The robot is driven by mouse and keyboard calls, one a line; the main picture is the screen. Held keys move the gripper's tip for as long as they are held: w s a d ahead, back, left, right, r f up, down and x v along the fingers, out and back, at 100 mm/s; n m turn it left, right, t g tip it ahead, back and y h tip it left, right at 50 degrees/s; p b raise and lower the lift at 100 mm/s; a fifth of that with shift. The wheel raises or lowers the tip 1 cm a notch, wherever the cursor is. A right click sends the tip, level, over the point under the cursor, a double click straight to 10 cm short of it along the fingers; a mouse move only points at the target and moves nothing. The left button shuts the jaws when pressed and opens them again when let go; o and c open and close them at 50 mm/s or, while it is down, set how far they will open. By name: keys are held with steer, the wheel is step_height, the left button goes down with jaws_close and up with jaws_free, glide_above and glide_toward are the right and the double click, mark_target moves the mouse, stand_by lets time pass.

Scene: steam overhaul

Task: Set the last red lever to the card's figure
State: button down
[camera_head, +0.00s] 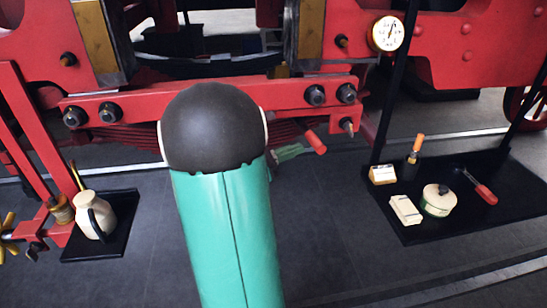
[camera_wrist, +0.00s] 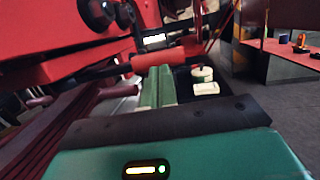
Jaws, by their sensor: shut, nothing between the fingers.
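A red cylindrical lever handle (camera_head: 315,142) sticks out below the red beam, right of my dark elbow in the head view. In the wrist view the red handle (camera_wrist: 152,61) lies across, just beyond my fingertips. My gripper (camera_head: 301,150) has green fingers close beside the handle; whether they touch it I cannot tell. The gripper (camera_wrist: 156,82) is shut with nothing in it. Part of the lever is hidden behind my fingers and arm. A round white dial (camera_head: 387,33) hangs at upper right. No card figure is legible.
A black tray (camera_head: 440,226) at right holds a round tin (camera_head: 438,200), small blocks, an orange-topped bottle (camera_head: 413,155) and a red-handled tool (camera_head: 484,192). A cream jug (camera_head: 95,217) stands on a black mat at left. The red beam (camera_head: 290,88) with bolts is close above my gripper.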

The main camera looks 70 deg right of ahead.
steer(key=shift+x, duration=1)
steer(key=shift+s+d+r+n+t+h, duration=0.1)
steer(key=shift+s+d+n+t+h, duration=0.35)
steer(key=shift+s, duration=0.35)
